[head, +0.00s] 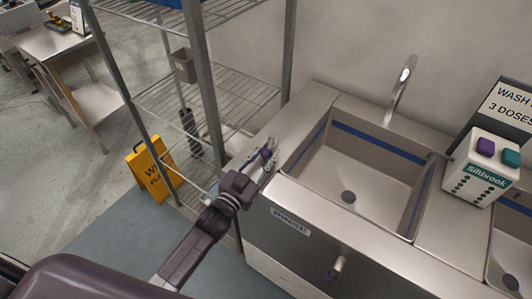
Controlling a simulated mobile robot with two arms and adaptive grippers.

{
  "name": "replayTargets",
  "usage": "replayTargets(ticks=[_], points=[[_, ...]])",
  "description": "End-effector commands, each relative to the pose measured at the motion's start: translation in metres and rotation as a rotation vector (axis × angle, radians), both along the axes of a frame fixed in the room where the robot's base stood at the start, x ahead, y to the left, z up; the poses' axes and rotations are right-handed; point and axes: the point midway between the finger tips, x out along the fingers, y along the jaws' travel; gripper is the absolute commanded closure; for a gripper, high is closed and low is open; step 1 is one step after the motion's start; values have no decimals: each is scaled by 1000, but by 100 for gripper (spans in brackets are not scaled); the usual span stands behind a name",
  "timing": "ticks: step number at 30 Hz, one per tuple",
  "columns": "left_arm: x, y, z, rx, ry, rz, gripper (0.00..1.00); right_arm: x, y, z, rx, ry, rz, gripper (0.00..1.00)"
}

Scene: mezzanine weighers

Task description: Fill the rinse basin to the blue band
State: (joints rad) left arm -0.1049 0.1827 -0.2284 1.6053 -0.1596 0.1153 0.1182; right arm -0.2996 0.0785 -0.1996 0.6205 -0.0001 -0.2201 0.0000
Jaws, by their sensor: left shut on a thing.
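The rinse basin (318,176) is a steel sink in the counter, with a blue band (375,142) along its inner walls. I see its bare floor and dark drain (348,196), and no water is visible. A curved metal tap (401,88) rises behind it, with no stream visible. My left gripper (264,160) is at the counter's left end, beside the basin. My right gripper is out of view.
A dispenser (480,170) with purple and teal buttons stands right of the basin, by a wash sign (508,105). A wire shelf rack (205,95) stands close behind my left arm. A yellow floor sign (153,170) is at left. A knob (336,268) protrudes from the counter front.

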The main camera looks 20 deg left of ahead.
Motion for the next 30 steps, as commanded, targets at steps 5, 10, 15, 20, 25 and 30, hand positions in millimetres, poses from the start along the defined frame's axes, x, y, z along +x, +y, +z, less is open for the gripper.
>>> replayTargets(ticks=[5,10,15,20,25,30], points=[[1,1,2,0,-3,0,61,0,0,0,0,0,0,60],[0,1,1,0,-1,0,59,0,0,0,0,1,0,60],[-1,1,0,0,0,0,59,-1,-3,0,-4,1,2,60],[-16,5,-1,1,2,0,59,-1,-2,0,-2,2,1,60],[-47,13,-2,0,3,0,59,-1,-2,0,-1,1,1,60],[-78,22,-1,0,2,-1,59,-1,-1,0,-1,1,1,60]])
